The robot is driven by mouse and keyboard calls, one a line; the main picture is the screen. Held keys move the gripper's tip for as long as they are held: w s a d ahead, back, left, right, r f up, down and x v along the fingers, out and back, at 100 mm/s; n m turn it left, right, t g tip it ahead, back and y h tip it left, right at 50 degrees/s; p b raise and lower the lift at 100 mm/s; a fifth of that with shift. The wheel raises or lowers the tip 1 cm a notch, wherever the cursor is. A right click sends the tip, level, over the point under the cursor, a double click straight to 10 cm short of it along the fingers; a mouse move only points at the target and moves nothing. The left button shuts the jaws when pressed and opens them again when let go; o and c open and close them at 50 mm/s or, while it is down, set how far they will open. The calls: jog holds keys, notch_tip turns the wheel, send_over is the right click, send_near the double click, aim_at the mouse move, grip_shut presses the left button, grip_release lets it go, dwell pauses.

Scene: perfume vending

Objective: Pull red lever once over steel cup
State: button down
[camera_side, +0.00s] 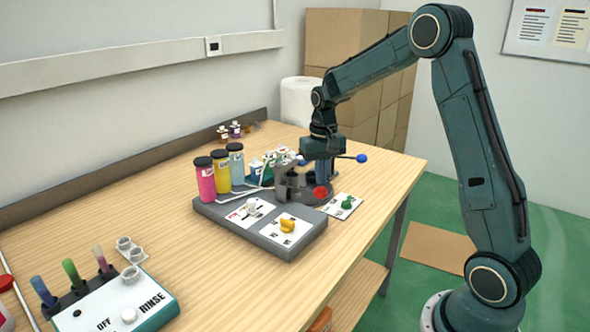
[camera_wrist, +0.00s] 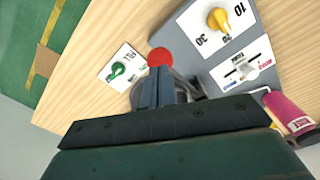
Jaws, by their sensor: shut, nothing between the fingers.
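The red lever's round knob (camera_side: 320,192) is at the front of the grey dispenser, and it also shows in the wrist view (camera_wrist: 160,57). My gripper (camera_side: 322,174) points down right at the knob. In the wrist view its shut fingers (camera_wrist: 156,78) end at the knob's near edge, with nothing between them. I cannot tell whether they touch it. Grey metal round parts show partly behind the fingers in the wrist view, but I cannot clearly make out the steel cup.
The dispenser base (camera_side: 288,256) carries a yellow dial (camera_side: 288,226) and a white knob (camera_side: 250,206). Pink (camera_side: 205,182), yellow and blue bottles stand behind. A green knob (camera_side: 347,202) sits on a card at right. A blue ball (camera_side: 361,158) sticks out beside my gripper. A rinse box (camera_side: 125,300) stands front left.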

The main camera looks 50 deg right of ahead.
jog(key=shift+f, duration=0.25)
dwell(0.4)
jog(key=shift+f, duration=0.35)
